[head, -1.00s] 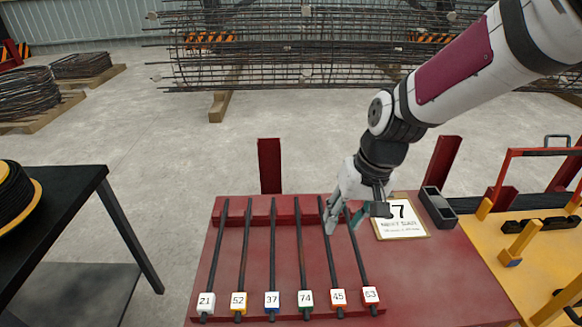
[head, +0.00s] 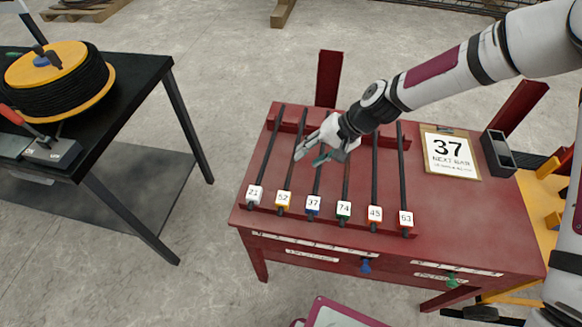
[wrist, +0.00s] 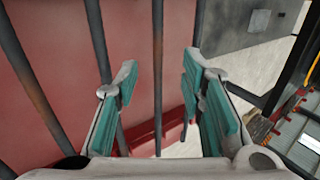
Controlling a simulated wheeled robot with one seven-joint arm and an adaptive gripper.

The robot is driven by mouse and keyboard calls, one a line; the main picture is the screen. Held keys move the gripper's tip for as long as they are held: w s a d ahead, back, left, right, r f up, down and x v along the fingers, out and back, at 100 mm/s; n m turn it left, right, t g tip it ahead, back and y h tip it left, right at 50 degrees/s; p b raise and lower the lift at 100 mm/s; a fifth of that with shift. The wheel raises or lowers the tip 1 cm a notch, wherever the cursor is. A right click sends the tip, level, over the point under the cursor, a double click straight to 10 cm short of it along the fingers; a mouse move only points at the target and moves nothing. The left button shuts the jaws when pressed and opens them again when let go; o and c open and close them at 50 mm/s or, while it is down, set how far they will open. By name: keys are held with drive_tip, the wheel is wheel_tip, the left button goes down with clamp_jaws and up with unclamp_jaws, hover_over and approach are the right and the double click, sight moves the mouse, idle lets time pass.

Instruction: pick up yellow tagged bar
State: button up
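The yellow tagged bar, marked 52 (head: 284,198), is second from the left in the row of dark bars lying on the red table. My gripper (head: 309,158) is above the row, around the yellow-tagged and blue-tagged bars. In the wrist view my gripper (wrist: 163,95) is open and empty, its teal pads apart. A dark bar (wrist: 157,50) runs through the gap between the fingers in that view. It is second from the table's side edge, which matches the yellow tagged bar, but no tag shows there. The height above it is hard to tell.
Neighbouring bars tagged 21 (head: 254,194) and 37 (head: 313,204) lie close on either side. More tagged bars lie to the right, with a sign reading 37 (head: 450,152) beyond. A black table (head: 150,75) with a cable reel (head: 60,75) stands at left.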

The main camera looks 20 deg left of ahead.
sight(292, 169)
drive_tip(key=x, duration=0.8)
drive_tip(key=shift+w+f+p, duration=0.3)
drive_tip(key=shift+w+p, duration=0.05)
clamp_jaws()
drive_tip(key=shift+a, duration=0.1)
